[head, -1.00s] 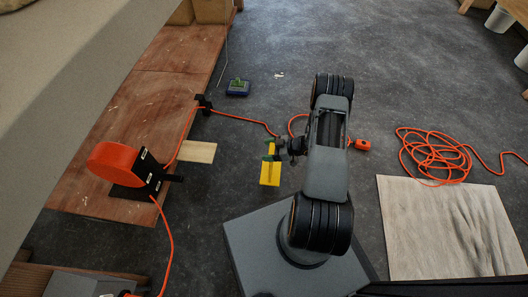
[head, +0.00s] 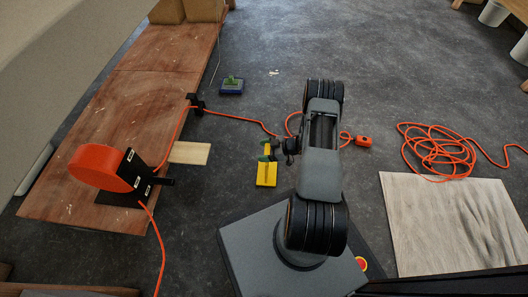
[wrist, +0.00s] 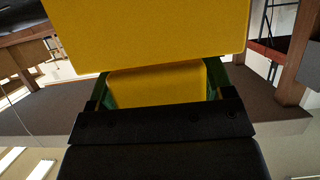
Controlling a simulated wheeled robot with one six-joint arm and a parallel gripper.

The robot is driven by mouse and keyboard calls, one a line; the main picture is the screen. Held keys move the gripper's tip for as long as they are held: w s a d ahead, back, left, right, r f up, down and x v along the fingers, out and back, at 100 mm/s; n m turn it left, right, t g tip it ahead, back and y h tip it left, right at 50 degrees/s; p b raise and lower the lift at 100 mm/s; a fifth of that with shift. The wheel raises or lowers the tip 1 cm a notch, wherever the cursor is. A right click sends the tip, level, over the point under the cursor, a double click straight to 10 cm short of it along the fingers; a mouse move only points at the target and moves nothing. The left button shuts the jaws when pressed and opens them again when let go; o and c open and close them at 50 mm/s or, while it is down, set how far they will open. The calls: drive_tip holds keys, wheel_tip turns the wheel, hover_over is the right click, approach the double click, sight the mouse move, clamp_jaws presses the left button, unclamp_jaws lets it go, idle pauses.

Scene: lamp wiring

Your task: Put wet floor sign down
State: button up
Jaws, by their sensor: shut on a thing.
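The yellow wet floor sign (head: 267,174) is in the middle of the head view, just left of my arm. My gripper (head: 269,155) is shut on it near its upper end. In the wrist view the yellow sign (wrist: 150,35) fills the top middle, with another part of it showing between the green fingertips of my gripper (wrist: 158,84). I cannot tell from the head view whether the sign's lower edge touches the floor.
An orange cable (head: 235,116) runs across the floor behind the sign to an orange socket (head: 363,141). A red reel (head: 100,167) stands on the wooden platform (head: 122,98) at left. A small wooden board (head: 189,153) lies nearby. Coiled cable (head: 437,148) and a pale panel (head: 445,222) lie right.

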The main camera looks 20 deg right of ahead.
drive_tip(key=shift+f, duration=0.1)
drive_tip(key=o, duration=1.6)
